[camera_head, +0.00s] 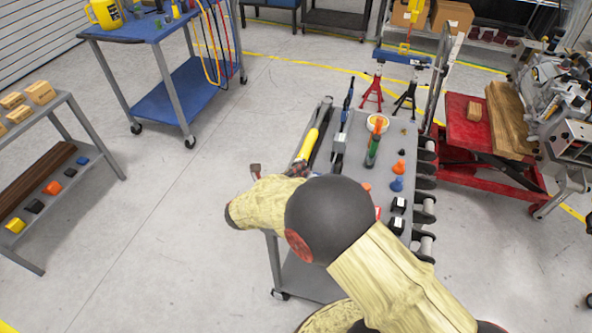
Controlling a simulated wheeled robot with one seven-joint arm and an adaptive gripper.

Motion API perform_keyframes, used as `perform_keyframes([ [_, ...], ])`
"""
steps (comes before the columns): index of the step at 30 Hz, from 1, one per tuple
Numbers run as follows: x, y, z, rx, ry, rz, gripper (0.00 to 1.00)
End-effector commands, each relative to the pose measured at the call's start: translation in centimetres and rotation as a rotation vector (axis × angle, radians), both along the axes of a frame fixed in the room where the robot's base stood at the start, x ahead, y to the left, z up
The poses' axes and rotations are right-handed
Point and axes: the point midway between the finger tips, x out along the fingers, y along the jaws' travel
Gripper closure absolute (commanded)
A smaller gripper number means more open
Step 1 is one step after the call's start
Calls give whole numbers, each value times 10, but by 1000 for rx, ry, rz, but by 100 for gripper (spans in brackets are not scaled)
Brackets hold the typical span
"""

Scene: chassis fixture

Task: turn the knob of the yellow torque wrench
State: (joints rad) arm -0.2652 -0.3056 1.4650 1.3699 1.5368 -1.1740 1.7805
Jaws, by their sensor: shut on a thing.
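The yellow torque wrench (308,144) shows as a yellow grip with a dark shaft above it, along the left edge of the grey cart (350,155). My gripper (298,168) is a small dark and reddish patch at the lower end of the yellow grip, shut on the wrench there. My pale yellow forearm hides most of the gripper. The wrench's knob and the exact finger contact cannot be made out.
A green and orange screwdriver (373,145), orange and blue knobs (397,184) and black boxes crowd the cart. A red lift table (470,130) stands to the right. A blue cart (150,30) stands back left. Open floor (190,240) lies left.

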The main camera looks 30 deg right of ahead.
Motion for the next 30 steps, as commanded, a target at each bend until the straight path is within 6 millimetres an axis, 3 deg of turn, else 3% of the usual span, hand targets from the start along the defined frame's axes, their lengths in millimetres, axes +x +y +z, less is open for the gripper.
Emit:
perform_keyframes([
  [11,0,1,-1,-56,59,0,93],
  [30,1,2,-4,-428,433,1,93],
])
